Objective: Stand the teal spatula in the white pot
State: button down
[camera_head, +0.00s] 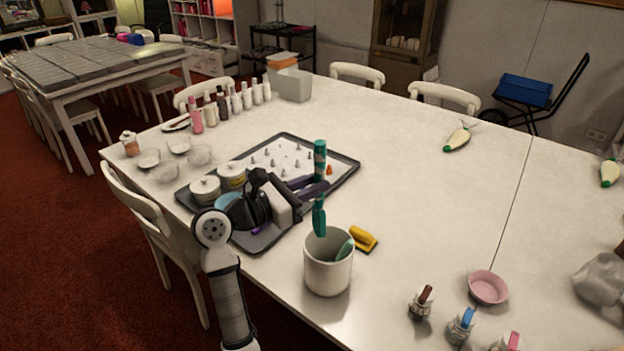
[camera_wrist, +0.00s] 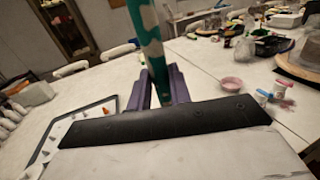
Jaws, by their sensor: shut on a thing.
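The teal spatula (camera_head: 319,160) is upright in the purple fingers of my gripper (camera_head: 312,187). In the wrist view, the spatula (camera_wrist: 148,35), teal with pale patches, rises between the fingers (camera_wrist: 160,88). My gripper is shut on it, above and behind the white pot in the head view. The white pot (camera_head: 327,275) stands upright near the table's front edge. The spatula's lower teal part overlaps the pot's back rim; I cannot tell whether its end is inside. A paler teal piece (camera_head: 345,249) shows inside the pot mouth. The pot is not visible in the wrist view.
A dark tray (camera_head: 345,165) with piping tips and tins lies beneath my arm. A yellow-handled tool (camera_head: 363,240) lies right of the pot. A pink bowl (camera_head: 487,287) and small bottles (camera_head: 421,303) stand farther right. The table's middle right is clear.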

notch_tip(320, 180, down, 12)
jog(key=b, duration=1)
dwell(0.4)
jog(key=c, duration=1.2)
grip_release()
jog(key=b, duration=0.4)
send_near(316, 225)
jog(key=v, duration=0.4)
jog(key=shift+s+a+f, duration=0.15)
jog(key=shift+s+a, duration=0.05)
jog(key=shift+a, duration=0.15)
